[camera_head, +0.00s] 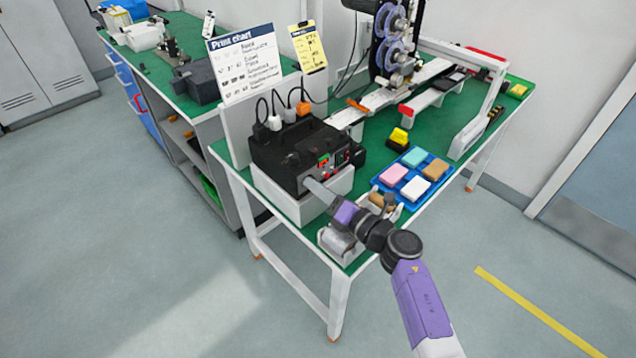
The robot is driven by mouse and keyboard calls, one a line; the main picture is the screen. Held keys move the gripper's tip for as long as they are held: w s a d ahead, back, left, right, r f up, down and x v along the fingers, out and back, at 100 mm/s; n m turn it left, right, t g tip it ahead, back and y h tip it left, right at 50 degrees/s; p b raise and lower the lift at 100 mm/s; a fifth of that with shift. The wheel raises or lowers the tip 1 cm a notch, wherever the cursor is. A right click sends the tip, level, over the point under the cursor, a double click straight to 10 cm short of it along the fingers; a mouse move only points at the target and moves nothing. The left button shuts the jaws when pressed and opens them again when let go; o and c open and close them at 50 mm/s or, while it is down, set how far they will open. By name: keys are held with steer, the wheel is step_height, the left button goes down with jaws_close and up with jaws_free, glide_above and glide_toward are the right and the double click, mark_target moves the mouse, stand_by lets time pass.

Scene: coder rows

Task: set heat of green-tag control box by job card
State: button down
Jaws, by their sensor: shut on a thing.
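The black control box (298,152) sits on a white stand at the near left end of the green-topped bench. Its front carries a small green tag (323,161), a red-orange part and several small dials. My gripper (309,185) reaches the lower left of that front, its grey fingers shut on what looks like a knob. The fingers hide the held part, and I cannot read its setting. A yellow job card (309,47) and a white "Print chart" sheet (245,66) stand behind the box; their small writing is too blurred to read.
A blue tray (431,160) with coloured blocks lies right of the box. A yellow-and-black item (399,137) stands behind the tray. A metal roller device (340,241) is at the bench's front edge below my wrist. Plugs and cables rise behind the box. The floor in front is clear.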

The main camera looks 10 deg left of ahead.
steer(key=shift+d+m+p, duration=0.1)
steer(key=shift+m+p, duration=3)
steer(key=shift+m, duration=5.6)
steer(key=c, duration=1.4)
jaws_free()
steer(key=shift+c, duration=0.2)
steer(key=shift+p+v, duration=1.3)
steer(key=shift+v, duration=2.55)
